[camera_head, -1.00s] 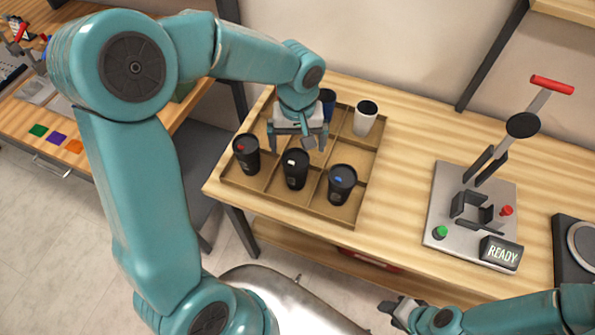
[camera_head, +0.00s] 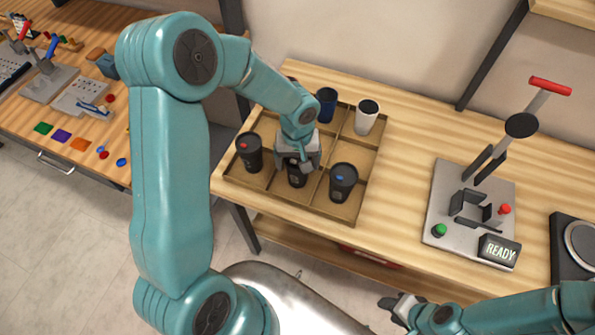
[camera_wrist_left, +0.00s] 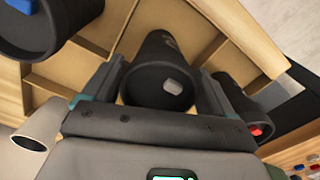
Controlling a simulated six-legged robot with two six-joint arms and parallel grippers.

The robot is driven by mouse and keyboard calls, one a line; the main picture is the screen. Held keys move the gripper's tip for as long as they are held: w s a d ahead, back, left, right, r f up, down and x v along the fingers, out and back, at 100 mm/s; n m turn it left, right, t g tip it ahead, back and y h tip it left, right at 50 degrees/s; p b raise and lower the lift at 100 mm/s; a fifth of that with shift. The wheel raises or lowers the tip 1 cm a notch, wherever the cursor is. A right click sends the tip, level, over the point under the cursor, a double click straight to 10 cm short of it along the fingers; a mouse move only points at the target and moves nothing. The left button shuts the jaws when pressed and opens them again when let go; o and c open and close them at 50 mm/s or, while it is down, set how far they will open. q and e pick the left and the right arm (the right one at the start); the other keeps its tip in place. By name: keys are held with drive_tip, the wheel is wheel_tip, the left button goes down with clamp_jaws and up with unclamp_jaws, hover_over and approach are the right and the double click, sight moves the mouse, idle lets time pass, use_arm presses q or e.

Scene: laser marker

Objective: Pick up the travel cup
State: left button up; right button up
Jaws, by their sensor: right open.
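Several travel cups stand in a divided tray (camera_head: 345,210). The middle front black cup (camera_head: 297,181) has a pale grey button on its lid. My left gripper (camera_head: 297,160) is down over this cup and hides much of it in the head view. In the left wrist view the cup (camera_wrist_left: 158,75) sits between the two fingers (camera_wrist_left: 160,92), one on each side. Whether they press on it cannot be told. The cup still stands in its compartment. My right gripper (camera_head: 391,304) is open and empty at the lower right, away from the tray.
Black cups with a red button (camera_head: 249,152) and a blue button (camera_head: 343,182) flank the middle one closely. A blue cup (camera_head: 326,104) and a white cup (camera_head: 366,118) stand behind. A laser marker fixture (camera_head: 445,205) with a READY display (camera_head: 499,251) is on the right.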

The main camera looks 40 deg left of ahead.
use_arm(q)
drive_tip(key=shift+c, duration=1.4)
wheel_tip(320, 180, up, 20)
drive_tip(key=shift+b, duration=0.3)
